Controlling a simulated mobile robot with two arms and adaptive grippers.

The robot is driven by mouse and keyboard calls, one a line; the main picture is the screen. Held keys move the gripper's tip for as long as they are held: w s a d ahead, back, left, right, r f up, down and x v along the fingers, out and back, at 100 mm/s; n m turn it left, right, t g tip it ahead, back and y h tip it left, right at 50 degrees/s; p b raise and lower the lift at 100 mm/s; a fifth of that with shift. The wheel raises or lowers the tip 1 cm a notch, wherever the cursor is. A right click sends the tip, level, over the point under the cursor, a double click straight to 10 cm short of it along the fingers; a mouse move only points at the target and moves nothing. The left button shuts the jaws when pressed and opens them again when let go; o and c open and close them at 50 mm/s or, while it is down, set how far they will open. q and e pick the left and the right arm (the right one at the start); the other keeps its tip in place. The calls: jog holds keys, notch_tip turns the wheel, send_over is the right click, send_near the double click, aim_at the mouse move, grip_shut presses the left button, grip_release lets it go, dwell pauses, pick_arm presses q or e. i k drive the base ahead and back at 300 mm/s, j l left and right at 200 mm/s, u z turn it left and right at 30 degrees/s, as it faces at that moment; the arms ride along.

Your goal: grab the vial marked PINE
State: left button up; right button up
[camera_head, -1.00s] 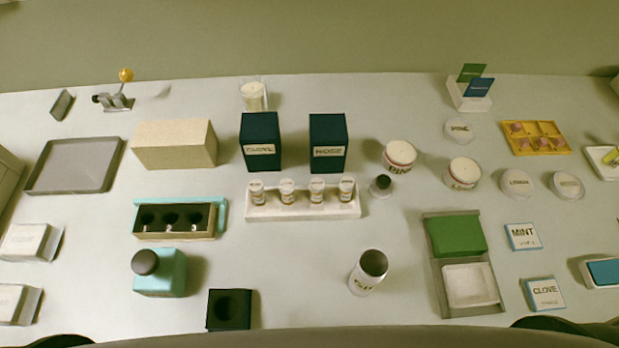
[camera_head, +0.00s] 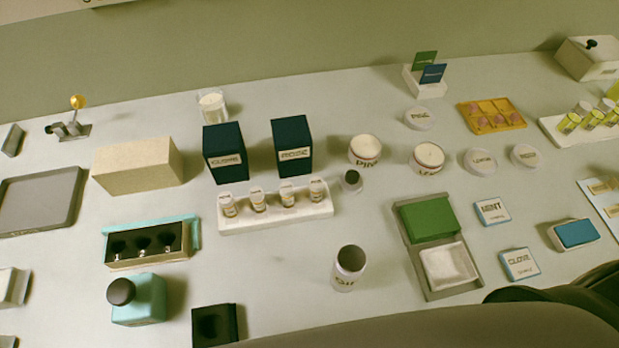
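A white rack (camera_head: 275,222) near the middle holds a row of several small vials with pale caps. Their labels, as on the leftmost vial (camera_head: 229,205) and the rightmost vial (camera_head: 317,190), are too small to read. A second white rack (camera_head: 556,135) at the far right holds several yellow vials (camera_head: 570,122), also with unreadable labels. I cannot tell which vial is marked PINE. Neither gripper's fingers show. A dark rounded part of my own body fills the bottom right.
A candle jar (camera_head: 365,152), its label seemingly PINE, and another candle (camera_head: 427,158) stand right of the middle rack. Dark CLOVE (camera_head: 225,155) and ROSE (camera_head: 292,147) boxes stand behind it. A small dark-topped bottle (camera_head: 352,182) is close to its right end. Table in front is partly clear.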

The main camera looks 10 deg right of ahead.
aim_at(316, 183)
jog(key=k+l+u, duration=0.4)
jog(key=k+l, duration=0.15)
jog(key=k, duration=0.25)
jog(key=k+l+u, duration=0.2)
jog(key=k, duration=0.2)
